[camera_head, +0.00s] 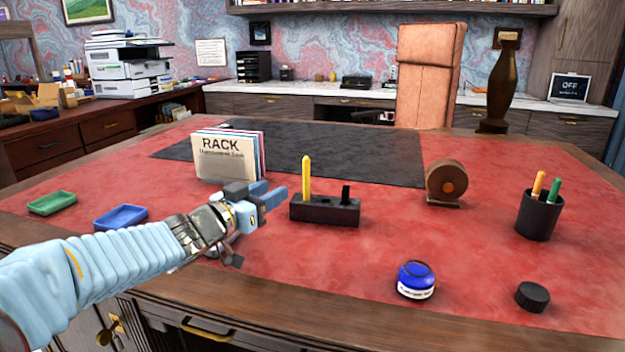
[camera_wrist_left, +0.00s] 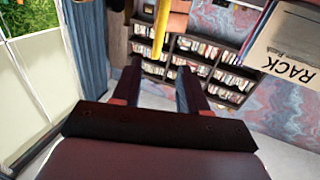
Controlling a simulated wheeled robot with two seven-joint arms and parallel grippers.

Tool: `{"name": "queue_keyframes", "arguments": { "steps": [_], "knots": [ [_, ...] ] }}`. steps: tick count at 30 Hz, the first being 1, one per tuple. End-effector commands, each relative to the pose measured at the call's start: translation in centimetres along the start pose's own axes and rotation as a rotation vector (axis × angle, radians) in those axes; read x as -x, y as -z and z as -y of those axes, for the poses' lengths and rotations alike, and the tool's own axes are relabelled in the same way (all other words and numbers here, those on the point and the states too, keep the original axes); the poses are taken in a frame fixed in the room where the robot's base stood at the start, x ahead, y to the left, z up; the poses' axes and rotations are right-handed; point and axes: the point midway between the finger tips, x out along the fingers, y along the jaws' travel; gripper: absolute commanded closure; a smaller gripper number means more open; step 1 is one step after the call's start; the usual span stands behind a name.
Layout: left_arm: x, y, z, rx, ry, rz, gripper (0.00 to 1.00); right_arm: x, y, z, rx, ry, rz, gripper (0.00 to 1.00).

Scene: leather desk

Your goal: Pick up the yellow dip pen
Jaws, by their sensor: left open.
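The yellow dip pen (camera_head: 306,180) stands upright in a black block holder (camera_head: 325,211) on the red desk top. My left gripper (camera_head: 274,198) is open and empty. It reaches in from the left, just left of the pen and holder, with its fingers pointing right towards the pen. In the left wrist view the pen (camera_wrist_left: 160,30) shows at the top, beyond and roughly in line with the gap between the open fingers (camera_wrist_left: 159,70). The fingers appear apart from the pen. My right gripper is not in view.
A rack of folders (camera_head: 222,158) stands behind my left gripper. Green (camera_head: 52,203) and blue (camera_head: 120,217) trays lie left. A tape roll (camera_head: 446,180), blue ink jar (camera_head: 416,280), black lid (camera_head: 532,297) and pencil cup (camera_head: 538,216) stand right. The desk front centre is clear.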

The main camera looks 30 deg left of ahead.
Motion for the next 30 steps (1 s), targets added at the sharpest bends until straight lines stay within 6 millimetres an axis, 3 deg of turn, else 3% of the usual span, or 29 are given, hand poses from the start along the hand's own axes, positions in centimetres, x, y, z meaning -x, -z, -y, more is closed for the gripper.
{"name": "queue_keyframes", "arguments": {
  "steps": [9,17,24,30],
  "knots": [
    [-6.3,-0.2,0.0,0.002,-0.001,0.002,0.57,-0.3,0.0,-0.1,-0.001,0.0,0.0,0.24],
    [-8.8,-0.2,-0.1,0.002,-0.002,0.002,0.57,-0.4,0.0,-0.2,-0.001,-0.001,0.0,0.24],
    [-12.5,-0.2,-0.3,0.003,-0.002,0.001,0.57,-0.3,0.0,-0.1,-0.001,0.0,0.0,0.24],
    [-13.1,-0.2,-0.2,0.001,0.0,0.001,0.57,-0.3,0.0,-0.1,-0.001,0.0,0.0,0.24]
  ]
}}
